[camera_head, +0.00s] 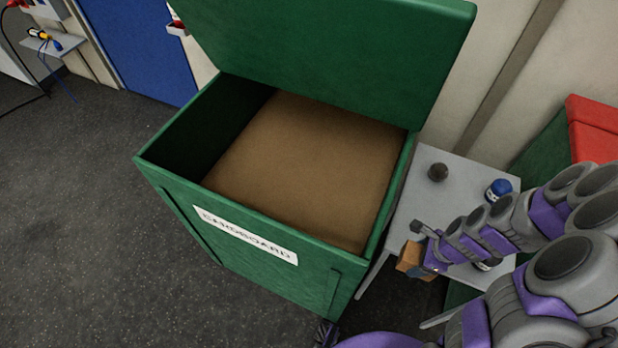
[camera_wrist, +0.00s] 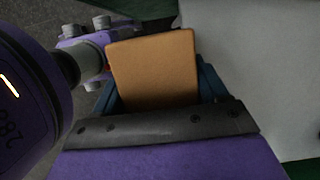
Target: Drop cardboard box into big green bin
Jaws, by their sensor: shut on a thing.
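The big green bin (camera_head: 250,279) stands in the middle of the head view with its lid (camera_head: 350,50) raised and a "CARDBOARD" label on its front. A flat brown surface fills most of its inside, with a dark gap along the left. My gripper (camera_head: 424,252) is to the right of the bin, outside its rim, and shut on a small cardboard box (camera_head: 411,258). The box also shows in the wrist view (camera_wrist: 153,70), held between the jaws. Part of the box is hidden by the gripper.
A light grey table (camera_head: 455,180) stands close to the bin's right side, with a dark round object (camera_head: 438,172) and a blue-topped jar (camera_head: 498,189) on it. A red-topped green container (camera_head: 595,130) is at the far right. The floor left of the bin is clear.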

